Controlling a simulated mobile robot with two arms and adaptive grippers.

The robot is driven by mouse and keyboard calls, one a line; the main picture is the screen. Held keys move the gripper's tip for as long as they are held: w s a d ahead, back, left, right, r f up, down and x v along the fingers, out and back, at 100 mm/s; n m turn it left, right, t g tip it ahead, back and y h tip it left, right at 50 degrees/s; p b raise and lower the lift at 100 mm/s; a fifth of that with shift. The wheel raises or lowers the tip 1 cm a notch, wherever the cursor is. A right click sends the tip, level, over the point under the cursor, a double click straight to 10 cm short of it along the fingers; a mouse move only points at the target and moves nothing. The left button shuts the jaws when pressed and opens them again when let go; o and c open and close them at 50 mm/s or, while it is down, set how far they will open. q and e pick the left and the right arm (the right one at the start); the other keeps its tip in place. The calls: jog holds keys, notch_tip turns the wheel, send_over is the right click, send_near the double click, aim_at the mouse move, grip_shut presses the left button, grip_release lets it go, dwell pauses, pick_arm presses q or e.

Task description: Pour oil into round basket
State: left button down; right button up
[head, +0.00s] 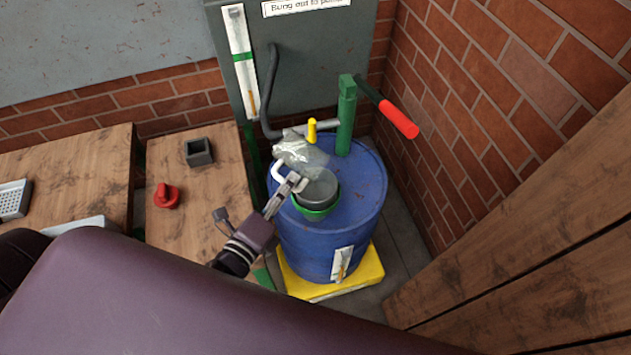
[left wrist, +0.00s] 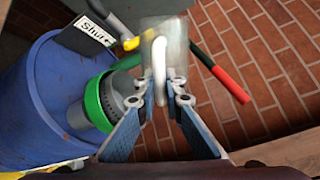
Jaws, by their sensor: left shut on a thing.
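A clear jug (head: 303,154) with a white handle is held by my left gripper (head: 293,184). The handle is between the fingers, and the jug also shows in the left wrist view (left wrist: 176,32). The jug is above the blue drum (head: 352,209), beside the pump spout. I cannot tell its exact tilt or whether oil is in it. A round grey basket with a green rim (head: 318,208) is at the drum's near top side, just below the jug. It also shows in the left wrist view (left wrist: 93,103). The basket's inside looks grey. My right gripper is not in view.
A green pump (head: 346,118) with a red handle (head: 399,119) and yellow tap (head: 311,131) stands on the drum. The drum sits on a yellow base (head: 362,274). A wooden bench (head: 193,231) holds a red part (head: 166,195) and a dark box (head: 198,152). A brick wall is on the right.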

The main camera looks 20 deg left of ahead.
pick_arm(q)
jog(key=shift+d+r+m, duration=0.15)
jog(key=shift+d+m, duration=0.15)
jog(key=shift+m, duration=0.5)
jog(key=shift+s+d, duration=0.1)
jog(key=shift+d, duration=0.1)
jog(key=shift+r+m, duration=0.15)
jog(key=shift+m, duration=0.35)
jog(key=shift+d, duration=0.15)
jog(key=shift+m, duration=0.3)
